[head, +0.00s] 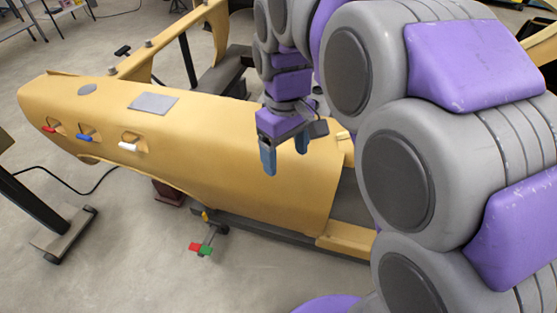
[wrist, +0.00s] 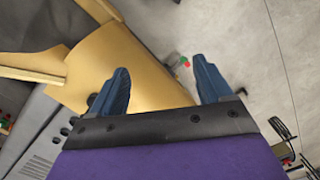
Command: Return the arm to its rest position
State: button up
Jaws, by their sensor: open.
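My gripper (head: 284,160) hangs from my purple and grey arm in the head view, its two blue fingers pointing down. It is in front of the right part of a long yellow shell (head: 230,150). The fingers are spread apart and nothing shows between them. In the wrist view the open fingers (wrist: 160,88) frame the yellow shell (wrist: 130,65) and some grey floor. I cannot tell the exact gap between the fingertips and the shell. My large arm links fill the right side of the head view and hide what is behind them.
The shell carries red (head: 49,130), blue (head: 86,137) and white (head: 128,147) handles in recesses and a grey patch (head: 153,103). A red and green piece (head: 201,248) is low in front. A dark stand (head: 62,232) is at left. Open floor (head: 130,265) lies in front.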

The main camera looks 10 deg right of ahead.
jog(key=shift+s+f, duration=0.2)
jog(key=shift+s, duration=0.3)
jog(key=shift+d, duration=0.15)
jog(key=s+d+f+m, duration=0.2)
jog(key=s+f+m, duration=0.1)
jog(key=s, duration=0.7)
jog(key=s+d+f+m, duration=0.2)
jog(key=s+f, duration=0.4)
jog(key=s, duration=0.4)
jog(key=shift+d+f+m+g, duration=0.25)
jog(key=shift+d+m+g, duration=0.15)
jog(key=shift+m, duration=0.2)
jog(key=shift+s+a+f, duration=0.1)
jog(key=shift+s+f, duration=0.05)
jog(key=shift+s, duration=0.1)
